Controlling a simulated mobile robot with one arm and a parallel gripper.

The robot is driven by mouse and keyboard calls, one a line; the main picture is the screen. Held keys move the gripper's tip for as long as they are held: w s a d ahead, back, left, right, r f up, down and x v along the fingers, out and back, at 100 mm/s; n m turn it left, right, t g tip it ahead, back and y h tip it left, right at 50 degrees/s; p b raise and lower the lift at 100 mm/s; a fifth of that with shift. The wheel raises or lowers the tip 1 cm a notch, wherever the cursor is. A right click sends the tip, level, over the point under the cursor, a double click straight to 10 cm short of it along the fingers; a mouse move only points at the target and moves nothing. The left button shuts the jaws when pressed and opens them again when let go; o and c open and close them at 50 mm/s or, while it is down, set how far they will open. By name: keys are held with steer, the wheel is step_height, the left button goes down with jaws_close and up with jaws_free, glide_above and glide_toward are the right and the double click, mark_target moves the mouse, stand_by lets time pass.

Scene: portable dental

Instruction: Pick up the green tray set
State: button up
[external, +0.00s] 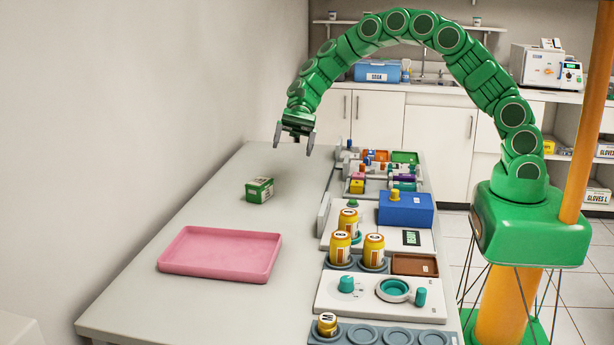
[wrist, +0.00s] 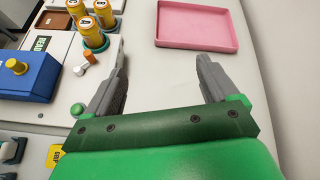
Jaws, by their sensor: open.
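A small green box with a white label (external: 259,191) sits on the bare table, behind the pink tray in the external view. A flat green item (external: 405,157) lies at the far end of the row of equipment. I cannot tell for sure which one is the green tray set. My gripper (external: 294,149) is open and empty, pointing down above the far part of the table, apart from both. In the wrist view its open fingers (wrist: 161,62) have only bare table between them. The small green box does not show in the wrist view.
A pink tray (external: 220,273) lies on the near left of the table; it also shows in the wrist view (wrist: 197,43). Yellow bottles (external: 340,248), a blue box (external: 406,215) and several instruments line the right side. The table's left side is mostly clear.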

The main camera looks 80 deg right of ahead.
steer(key=w+d+f+m+t, duration=0.2)
steer(key=w+d+f+m, duration=0.2)
steer(key=w+d+f, duration=0.25)
steer(key=m+t, duration=0.2)
glide_toward(253, 198)
steer(key=shift+w+d+r+y, duration=0.1)
steer(key=shift+d+r+y, duration=0.1)
steer(key=shift+d, duration=0.3)
steer(key=shift+d+r+y, duration=0.15)
steer(key=shift+d+y, duration=0.05)
steer(key=shift+d, duration=0.3)
steer(key=shift+w+d+f+m, duration=0.1)
steer(key=shift+d+f+m, duration=0.15)
steer(key=shift+f+m, duration=0.15)
steer(key=shift+s+x, duration=0.2)
steer(key=shift+x, duration=1.75)
steer(key=shift+s+x, duration=0.25)
steer(key=shift+x, duration=1.65)
steer(key=shift+a+r, duration=0.15)
steer(key=c, duration=1.2)
